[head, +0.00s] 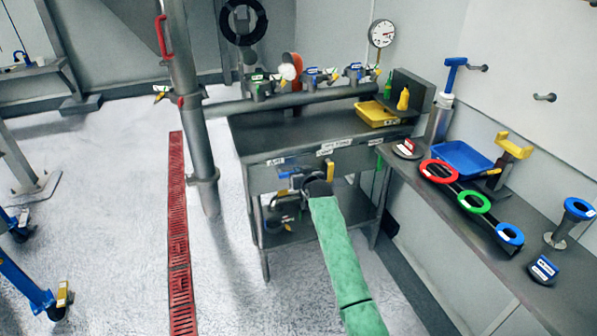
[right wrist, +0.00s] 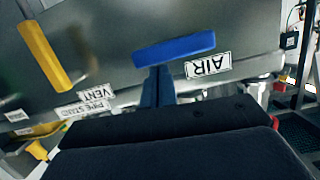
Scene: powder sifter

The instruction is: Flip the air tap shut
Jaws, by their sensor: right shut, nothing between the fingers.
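The air tap's blue lever (right wrist: 173,48) shows in the right wrist view, beside the AIR label (right wrist: 208,65). It lies crosswise, on a blue stem, in front of the grey bench front. In the head view the AIR label (head: 276,161) is on the front edge of the bench, and the tap below it is small and partly hidden by my gripper. My right gripper (head: 300,184) is shut and empty, close to the tap; I cannot tell if it touches. Its dark body fills the lower right wrist view. My left gripper is not in view.
A yellow lever (right wrist: 50,50) is near the VENT label (right wrist: 98,95). The bench (head: 290,135) bears a yellow tray (head: 377,113). A side counter (head: 420,190) at right holds a blue tray (head: 462,157) and coloured rings.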

